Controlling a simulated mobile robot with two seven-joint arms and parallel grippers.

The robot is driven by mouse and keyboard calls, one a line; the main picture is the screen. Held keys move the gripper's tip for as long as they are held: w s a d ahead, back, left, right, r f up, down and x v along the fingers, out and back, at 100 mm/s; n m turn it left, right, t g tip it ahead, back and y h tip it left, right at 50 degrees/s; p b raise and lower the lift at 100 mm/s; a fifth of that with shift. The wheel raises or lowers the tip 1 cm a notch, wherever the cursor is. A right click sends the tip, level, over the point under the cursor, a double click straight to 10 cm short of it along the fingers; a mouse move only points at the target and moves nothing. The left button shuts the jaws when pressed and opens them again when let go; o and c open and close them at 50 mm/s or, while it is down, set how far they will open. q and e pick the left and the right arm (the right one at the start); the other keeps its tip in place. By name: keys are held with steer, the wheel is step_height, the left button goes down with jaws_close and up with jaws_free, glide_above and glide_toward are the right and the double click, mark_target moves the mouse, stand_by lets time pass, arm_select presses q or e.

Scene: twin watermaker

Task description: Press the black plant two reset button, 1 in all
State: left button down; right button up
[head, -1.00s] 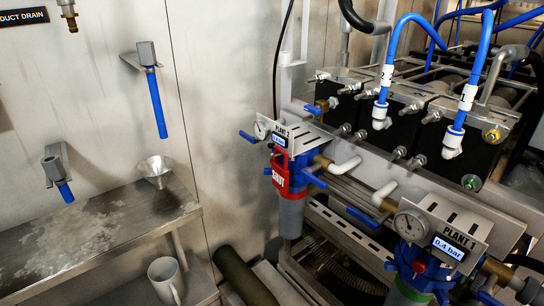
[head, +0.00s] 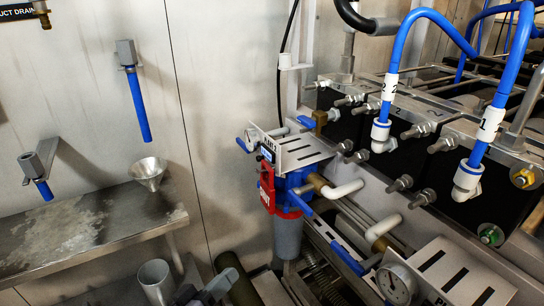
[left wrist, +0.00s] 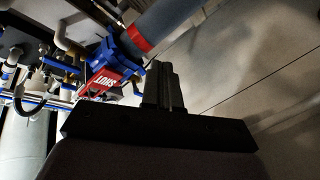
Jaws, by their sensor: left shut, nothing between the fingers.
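The plant two unit has a blue filter head (head: 293,182) with a grey bowl (head: 288,238) below it and a slotted metal plate (head: 305,152) above. A red SHUT tag (head: 267,188) hangs on its left side; the tag also shows in the left wrist view (left wrist: 103,84), upside down. A small display (head: 267,154) shows at the plate's left edge, seen at a steep angle. I cannot make out the black reset button. My left gripper (head: 218,285) is at the bottom of the head view, below and left of the unit. In the left wrist view its fingers (left wrist: 163,80) are shut and empty. My right gripper is not in view.
A steel shelf (head: 110,232) with a funnel (head: 148,172) is at left, and a mug (head: 156,280) stands below. Plant one's gauge (head: 396,284) is at lower right. Blue hoses (head: 398,55) and pipes fill the right side.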

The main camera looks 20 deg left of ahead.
mark_target(259, 159)
arm_select(q)
steer(key=w+a+r+n+t+y, duration=0.1)
steer(key=w+a+r+n+t, duration=0.1)
steer(key=r+n, duration=0.4)
steer(key=w+a+r+n+t+b, duration=0.1)
steer(key=w+a+r+n+t, duration=0.2)
steer(key=r+n, duration=0.4)
step_height(259, 159, up, 6)
steer(key=a+t, duration=0.1)
steer(key=t, duration=0.1)
steer(key=shift+a+t+y, duration=0.35)
steer(key=shift+t+y, duration=0.05)
steer(key=shift+f, duration=0.1)
steer(key=w+d, duration=0.6)
steer(key=shift+w, duration=0.3)
stand_by(0.9)
steer(key=shift+w+d, duration=0.25)
steer(key=shift+w, duration=0.05)
